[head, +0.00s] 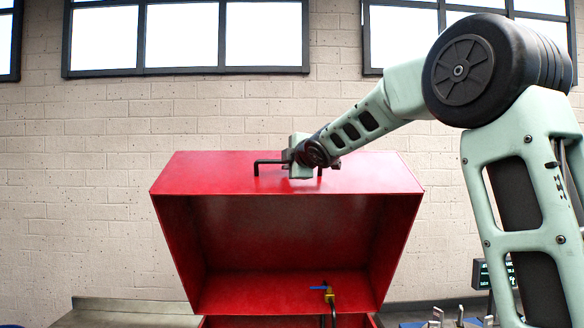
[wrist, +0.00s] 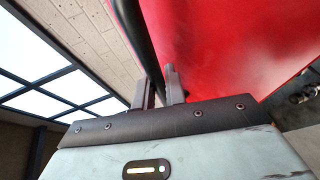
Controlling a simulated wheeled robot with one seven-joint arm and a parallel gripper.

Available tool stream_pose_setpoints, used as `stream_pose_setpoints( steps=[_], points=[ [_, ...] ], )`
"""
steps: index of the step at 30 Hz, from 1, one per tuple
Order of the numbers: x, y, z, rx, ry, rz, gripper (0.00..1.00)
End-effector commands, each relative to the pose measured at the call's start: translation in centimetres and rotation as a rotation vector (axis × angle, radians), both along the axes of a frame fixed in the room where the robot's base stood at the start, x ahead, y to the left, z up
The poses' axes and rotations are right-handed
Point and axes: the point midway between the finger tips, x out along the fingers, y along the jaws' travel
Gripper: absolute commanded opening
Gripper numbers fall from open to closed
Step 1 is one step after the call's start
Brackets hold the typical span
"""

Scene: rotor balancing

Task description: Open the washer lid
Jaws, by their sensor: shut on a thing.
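The washer lid (head: 290,237) is a large red box-shaped cover, tilted well up so its hollow inside faces me in the head view. Its black bar handle (head: 268,162) is on the top face. My gripper (head: 302,170) is at the handle, shut on it, and hides the handle's middle. In the wrist view the gripper fingers (wrist: 160,88) close around the dark handle bar (wrist: 138,40), close to the red lid surface (wrist: 225,45).
Below the lid is the red washer body (head: 285,321) with a yellow-and-blue valve (head: 328,293) and a pipe at its opening. A metal bench (head: 125,314) is at the left. Small metal parts (head: 460,316) and a dark display (head: 481,274) are at the right.

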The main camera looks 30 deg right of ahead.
Motion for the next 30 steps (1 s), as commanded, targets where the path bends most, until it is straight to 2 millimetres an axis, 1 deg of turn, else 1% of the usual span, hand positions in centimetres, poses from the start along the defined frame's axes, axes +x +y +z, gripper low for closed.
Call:
stream_pose_setpoints(
  steps=[8,9,10,11,19,23,26,30],
  points=[
    [0.0,-0.1,-0.2,0.002,0.004,-0.003,0.0],
    [0.0,-0.1,-0.2,0.002,0.004,-0.003,0.21],
    [0.0,-0.1,-0.2,0.001,0.004,-0.003,0.29],
    [0.0,-0.1,-0.2,0.001,0.003,-0.003,0.34],
    [0.0,-0.1,-0.1,0.0,0.002,-0.001,0.34],
    [-0.8,0.0,0.1,0.0,0.0,-0.001,0.34],
    [-2.1,0.2,0.4,0.001,-0.001,-0.001,0.34],
    [-5.0,0.5,1.0,0.0,-0.001,-0.002,0.34]
  ],
)
